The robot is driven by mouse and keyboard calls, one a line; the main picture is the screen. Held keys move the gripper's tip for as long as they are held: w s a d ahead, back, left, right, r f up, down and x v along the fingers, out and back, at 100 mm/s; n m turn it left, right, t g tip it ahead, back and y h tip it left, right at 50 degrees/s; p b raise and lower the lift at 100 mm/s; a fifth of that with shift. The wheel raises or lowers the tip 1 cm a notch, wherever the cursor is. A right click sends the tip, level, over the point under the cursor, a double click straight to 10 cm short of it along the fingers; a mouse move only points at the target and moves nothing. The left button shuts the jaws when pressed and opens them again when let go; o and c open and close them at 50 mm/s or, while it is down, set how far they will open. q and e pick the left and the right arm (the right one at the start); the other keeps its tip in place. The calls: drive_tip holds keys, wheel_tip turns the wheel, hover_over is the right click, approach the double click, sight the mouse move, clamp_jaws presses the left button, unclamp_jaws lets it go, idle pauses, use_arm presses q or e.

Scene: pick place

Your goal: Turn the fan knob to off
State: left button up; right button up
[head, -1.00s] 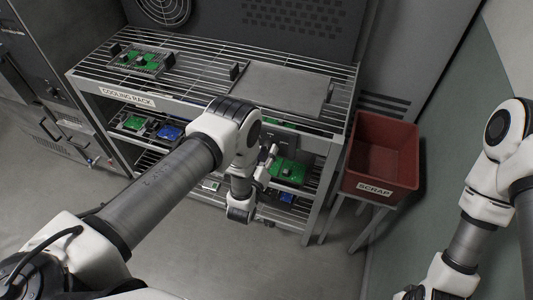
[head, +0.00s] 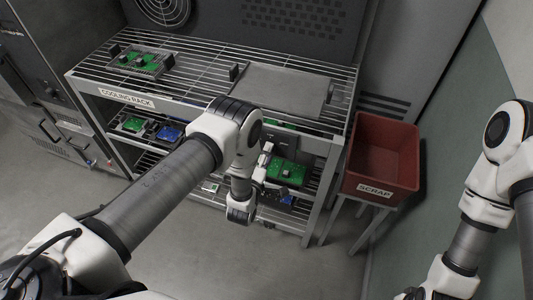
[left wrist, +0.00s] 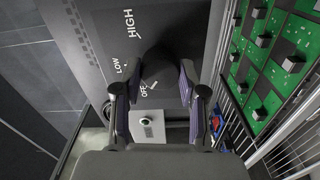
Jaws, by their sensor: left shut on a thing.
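The dark round fan knob (left wrist: 160,66) is on a grey panel in the left wrist view, with HIGH, LOW and OFF printed around its left side. A short white mark shows at the knob's lower edge, close to OFF. My left gripper (left wrist: 158,84) has a finger on each side of the knob and is shut on it. In the head view my left gripper (head: 264,165) is at the front right of the cooling rack, and the knob is hidden. My right arm is at the right edge; its gripper is out of view.
The cooling rack (head: 190,52) holds green circuit boards (head: 287,171) on its shelves, close to my left gripper. A white block with a round button (left wrist: 147,125) is below the knob. A red scrap bin (head: 381,181) stands right of the rack. The floor in front is clear.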

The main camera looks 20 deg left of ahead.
use_arm(q)
drive_tip(key=shift+f+n, duration=0.1)
drive_tip(key=shift+n, duration=0.4)
drive_tip(key=o, duration=1.2)
drive_tip(key=shift+c, duration=0.2)
drive_tip(key=s, duration=0.7)
drive_tip(key=shift+s, duration=0.25)
